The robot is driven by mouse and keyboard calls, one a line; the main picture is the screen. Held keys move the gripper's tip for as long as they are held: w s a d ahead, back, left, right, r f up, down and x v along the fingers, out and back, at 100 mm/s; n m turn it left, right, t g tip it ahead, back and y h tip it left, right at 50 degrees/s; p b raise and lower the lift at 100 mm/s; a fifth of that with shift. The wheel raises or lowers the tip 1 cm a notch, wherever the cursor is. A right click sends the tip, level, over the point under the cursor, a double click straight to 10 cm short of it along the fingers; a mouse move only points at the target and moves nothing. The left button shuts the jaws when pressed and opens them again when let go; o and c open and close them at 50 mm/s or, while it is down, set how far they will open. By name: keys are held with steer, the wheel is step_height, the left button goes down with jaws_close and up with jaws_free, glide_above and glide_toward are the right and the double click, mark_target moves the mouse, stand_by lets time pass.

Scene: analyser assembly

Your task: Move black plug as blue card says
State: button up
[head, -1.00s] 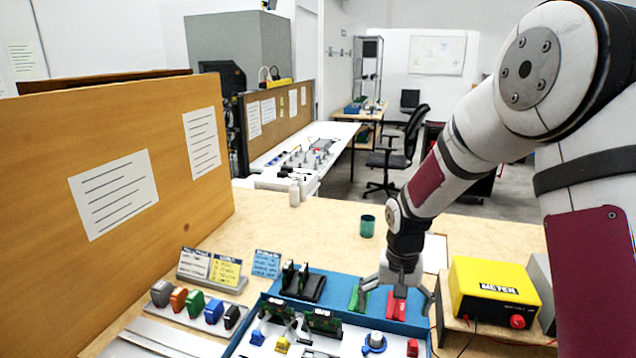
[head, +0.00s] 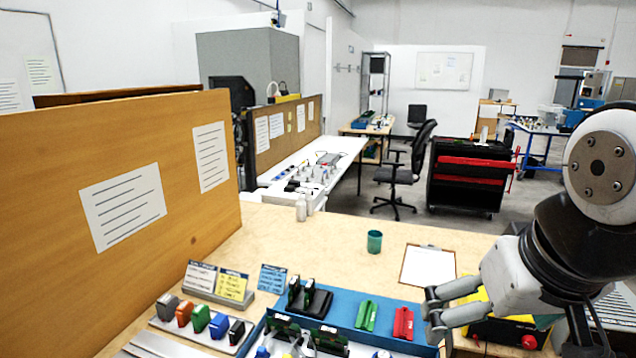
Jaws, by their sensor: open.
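The black plug (head: 236,332) stands at the right end of a row of coloured plugs on a pale rack at the lower left. The blue card (head: 272,278) stands upright behind the rack, with writing too small to read. My gripper (head: 432,312) is open and empty at the right, beside the right edge of the blue tray (head: 345,304). It is well apart from the black plug.
Grey, orange, green and blue plugs (head: 219,325) share the rack. White and yellow cards (head: 232,287) stand behind. The tray holds green boards, a green block (head: 366,315) and a red block (head: 403,322). A green cup (head: 374,241), a clipboard (head: 428,266) and a yellow meter (head: 476,297) stand around it.

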steer(key=s, duration=0.3)
steer(key=shift+s+r+t, duration=0.2)
steer(key=shift+s+t, duration=0.1)
